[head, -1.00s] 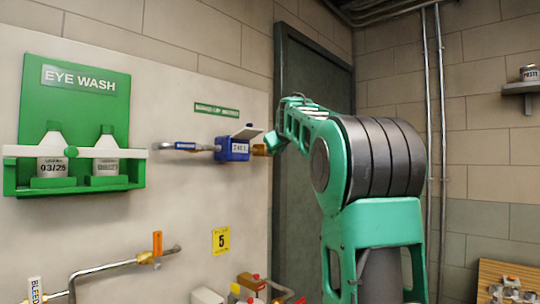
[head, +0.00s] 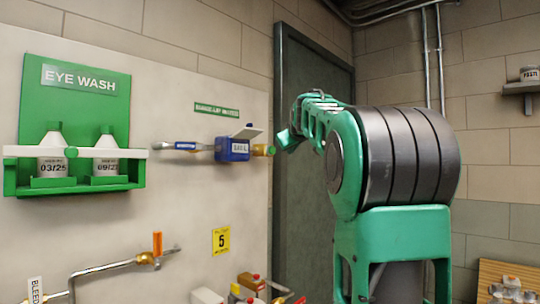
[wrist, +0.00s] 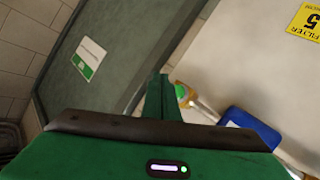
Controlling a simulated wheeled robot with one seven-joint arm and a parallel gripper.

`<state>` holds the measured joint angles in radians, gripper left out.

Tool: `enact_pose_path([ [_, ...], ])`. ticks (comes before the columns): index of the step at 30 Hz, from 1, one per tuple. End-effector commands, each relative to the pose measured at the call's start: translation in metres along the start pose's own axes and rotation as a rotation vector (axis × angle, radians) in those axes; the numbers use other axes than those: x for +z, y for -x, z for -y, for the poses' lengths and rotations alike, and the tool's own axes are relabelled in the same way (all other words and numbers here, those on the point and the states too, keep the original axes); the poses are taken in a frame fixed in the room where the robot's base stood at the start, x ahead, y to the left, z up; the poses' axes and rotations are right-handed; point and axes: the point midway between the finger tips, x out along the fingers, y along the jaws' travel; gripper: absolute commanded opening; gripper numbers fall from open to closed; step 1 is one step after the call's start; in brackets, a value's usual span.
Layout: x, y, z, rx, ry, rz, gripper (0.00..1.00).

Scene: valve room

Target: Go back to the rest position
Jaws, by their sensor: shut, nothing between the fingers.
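My green arm reaches from the right of the head view toward the door. My gripper (head: 284,139) is at its far end, just right of the blue meter (head: 233,149) and its brass fitting (head: 262,150), with a small gap showing between. In the wrist view my gripper (wrist: 158,98) shows as green fingers together, shut and empty. They stand out in front of the door edge and the wall panel. The blue meter (wrist: 250,128) also shows there, right of the fingers.
A grey-green door (head: 312,200) stands behind my arm. The wall panel at left carries an eye wash station (head: 75,125), a pipe with an orange-handled valve (head: 157,245) and a yellow "5" sign (head: 221,240). A shelf (head: 520,88) is at the right.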

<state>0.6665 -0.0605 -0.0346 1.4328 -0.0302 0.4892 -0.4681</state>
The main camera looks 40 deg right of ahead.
Motion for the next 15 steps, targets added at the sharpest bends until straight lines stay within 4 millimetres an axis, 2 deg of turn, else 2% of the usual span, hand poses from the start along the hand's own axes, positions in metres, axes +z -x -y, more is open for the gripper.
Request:
enact_pose_path([
  [12, -0.0003, 0.0001, -0.0003, 0.001, 0.0, 0.0, 0.0],
  [15, 0.0048, 0.0006, 0.004, -0.007, -0.005, 0.011, 0.0],
])
